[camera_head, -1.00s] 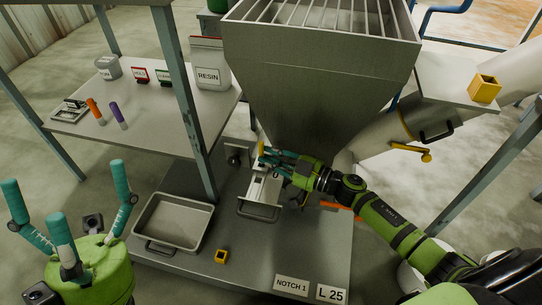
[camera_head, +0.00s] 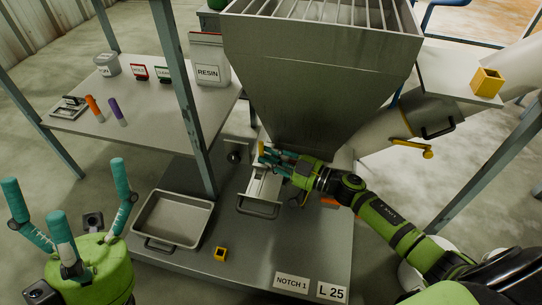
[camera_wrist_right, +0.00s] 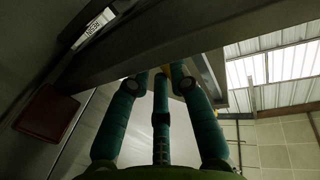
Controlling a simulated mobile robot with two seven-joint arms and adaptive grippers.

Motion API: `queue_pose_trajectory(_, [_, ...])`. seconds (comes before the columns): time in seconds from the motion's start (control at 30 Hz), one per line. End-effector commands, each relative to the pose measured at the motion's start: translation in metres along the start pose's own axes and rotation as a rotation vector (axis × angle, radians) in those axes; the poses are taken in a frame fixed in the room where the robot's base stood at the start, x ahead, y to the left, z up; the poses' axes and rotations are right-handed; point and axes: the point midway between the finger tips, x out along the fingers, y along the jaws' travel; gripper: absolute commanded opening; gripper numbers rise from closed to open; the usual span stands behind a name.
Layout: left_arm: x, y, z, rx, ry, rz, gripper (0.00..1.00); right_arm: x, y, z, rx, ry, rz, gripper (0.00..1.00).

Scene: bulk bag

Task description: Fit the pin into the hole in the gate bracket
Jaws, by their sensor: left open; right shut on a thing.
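The yellow pin (camera_head: 261,148) is in the fingers of my right gripper (camera_head: 276,157), with its upper end standing above the fingertips. The gripper is shut on it, just below the hopper's outlet. The metal gate (camera_head: 265,187) with its loop handle lies under and in front of these fingers. The gate bracket and its hole cannot be made out behind the fingers. In the right wrist view the teal fingers reach up around a small yellow patch (camera_wrist_right: 165,70); the pin's lower end is hidden. My left gripper (camera_head: 62,190) is open and empty at the left.
The grey hopper (camera_head: 320,70) overhangs the right gripper. A shelf post (camera_head: 183,105) stands left of it. An empty metal tray (camera_head: 172,220) and a yellow square socket (camera_head: 220,254) are on the lower deck. An orange bar (camera_head: 328,202) lies beneath the right wrist.

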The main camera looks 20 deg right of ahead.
Motion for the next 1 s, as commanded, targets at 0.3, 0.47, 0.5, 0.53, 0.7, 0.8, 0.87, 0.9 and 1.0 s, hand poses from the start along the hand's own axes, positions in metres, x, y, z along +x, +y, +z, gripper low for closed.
queue_pose_trajectory(0.3, [0.014, -0.001, -0.006, 0.000, 0.000, 0.000, 1.00, 0.000, 0.000, -0.011, 0.001, -0.003, 0.000, 0.00])
queue_pose_trajectory(0.47, [0.019, -0.001, -0.009, 0.000, 0.000, 0.000, 1.00, 0.000, 0.000, -0.017, 0.002, -0.001, 0.000, 0.00])
queue_pose_trajectory(0.5, [0.021, -0.001, -0.010, 0.000, 0.000, 0.000, 1.00, 0.000, 0.000, -0.018, 0.001, -0.001, 0.000, 0.00])
queue_pose_trajectory(0.53, [0.022, -0.001, -0.011, 0.000, 0.000, 0.000, 1.00, 0.000, 0.000, -0.019, 0.001, -0.001, 0.000, 0.00])
queue_pose_trajectory(0.7, [0.028, -0.002, -0.013, 0.000, 0.000, 0.000, 1.00, 0.000, 0.000, -0.025, 0.000, -0.001, 0.000, 0.00])
queue_pose_trajectory(0.8, [0.032, -0.002, -0.015, 0.000, 0.000, 0.000, 1.00, 0.000, 0.000, -0.029, -0.001, -0.001, -0.001, 0.00])
queue_pose_trajectory(0.87, [0.034, -0.002, -0.016, 0.000, 0.000, 0.000, 1.00, 0.000, 0.000, -0.030, 0.000, 0.000, -0.001, 0.00])
queue_pose_trajectory(0.9, [0.035, -0.002, -0.017, 0.000, 0.000, 0.000, 1.00, 0.000, 0.000, -0.032, 0.000, 0.000, 0.000, 0.00])
queue_pose_trajectory(1.0, [0.037, -0.002, -0.018, 0.000, 0.000, 0.000, 1.00, 0.000, 0.000, -0.033, 0.001, 0.000, 0.000, 0.00])
